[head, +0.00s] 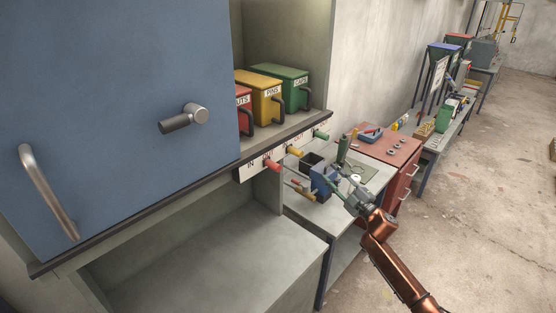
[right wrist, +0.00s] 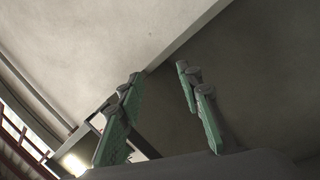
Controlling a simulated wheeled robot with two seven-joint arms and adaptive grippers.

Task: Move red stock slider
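The red stock slider shows in the head view as a red knob (head: 273,166) on the white strip under the cabinet shelf, near the "IN" and "OUT" labels. A yellow knob (head: 295,151) and a green knob (head: 321,135) sit farther along the same strip. My right gripper (head: 342,186) is to the right of the red knob and lower in the picture, apart from it. The right wrist view shows its two green-padded fingers (right wrist: 158,88) spread with nothing between them. The red knob cannot be made out in the right wrist view. My left gripper is not in view.
Red, yellow and green labelled bins (head: 266,97) stand on the shelf above the strip. A large blue panel (head: 110,80) with handles fills the left. Behind my right gripper are a cluttered bench and a red cabinet (head: 385,150). The floor at right is open.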

